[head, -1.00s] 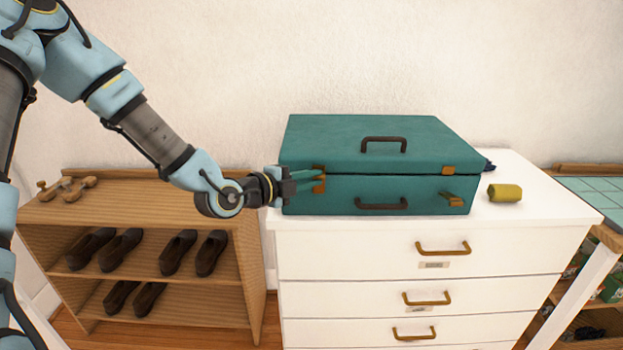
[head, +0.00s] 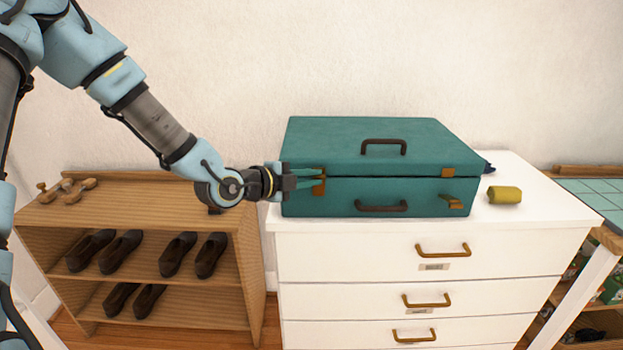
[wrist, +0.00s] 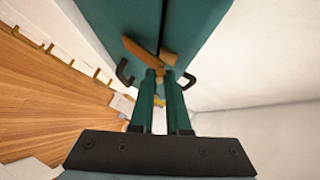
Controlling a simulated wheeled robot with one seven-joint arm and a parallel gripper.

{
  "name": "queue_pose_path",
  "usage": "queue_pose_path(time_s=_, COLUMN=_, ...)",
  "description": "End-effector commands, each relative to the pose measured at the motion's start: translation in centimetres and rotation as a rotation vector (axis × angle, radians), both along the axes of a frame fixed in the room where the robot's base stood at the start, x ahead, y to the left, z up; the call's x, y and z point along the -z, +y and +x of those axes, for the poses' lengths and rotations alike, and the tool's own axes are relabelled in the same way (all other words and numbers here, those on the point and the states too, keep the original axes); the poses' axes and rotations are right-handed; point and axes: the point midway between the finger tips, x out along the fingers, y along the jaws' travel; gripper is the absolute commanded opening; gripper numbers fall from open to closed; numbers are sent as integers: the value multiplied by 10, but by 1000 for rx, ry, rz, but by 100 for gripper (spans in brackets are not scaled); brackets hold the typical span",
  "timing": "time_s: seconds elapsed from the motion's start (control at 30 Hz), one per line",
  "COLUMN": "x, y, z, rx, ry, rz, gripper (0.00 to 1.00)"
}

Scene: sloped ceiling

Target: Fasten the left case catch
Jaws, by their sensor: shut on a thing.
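The teal case (head: 400,140) lies on the white dresser with its lid down and a dark seam along the front. The brass left catch (head: 319,188) is at the front left of the seam, partly hidden by my fingers. My gripper (head: 316,178) reaches in from the left, its teal fingers shut on the left catch. In the wrist view, the brass catch lever (wrist: 145,55) stands slanted at the fingertips (wrist: 160,76); the exact contact is hard to see. The right catch (head: 450,199) has its lever angled out below its keeper (head: 448,172).
Two dark handles (head: 384,147) sit on the case front and lid. A mustard roll (head: 505,195) lies right of the case on the dresser (head: 545,225). A dark blue item pokes out behind the case. A wooden shoe rack (head: 150,215) stands left, below my arm.

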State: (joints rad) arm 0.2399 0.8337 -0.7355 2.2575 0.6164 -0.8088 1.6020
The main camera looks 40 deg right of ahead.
Motion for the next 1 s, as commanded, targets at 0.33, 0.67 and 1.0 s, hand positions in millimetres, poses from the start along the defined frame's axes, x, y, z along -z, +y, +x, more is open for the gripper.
queue_pose_path(time_s=0.33, x=0, y=0, z=0, rx=-1, ry=0, rz=-1, gripper=45)
queue_pose_path(time_s=0.67, x=-1, y=5, z=1, rx=-2, ry=-2, rz=-1, gripper=45)
queue_pose_path(time_s=1.0, x=-15, y=60, z=-1, rx=-4, ry=-6, rz=0, gripper=45)
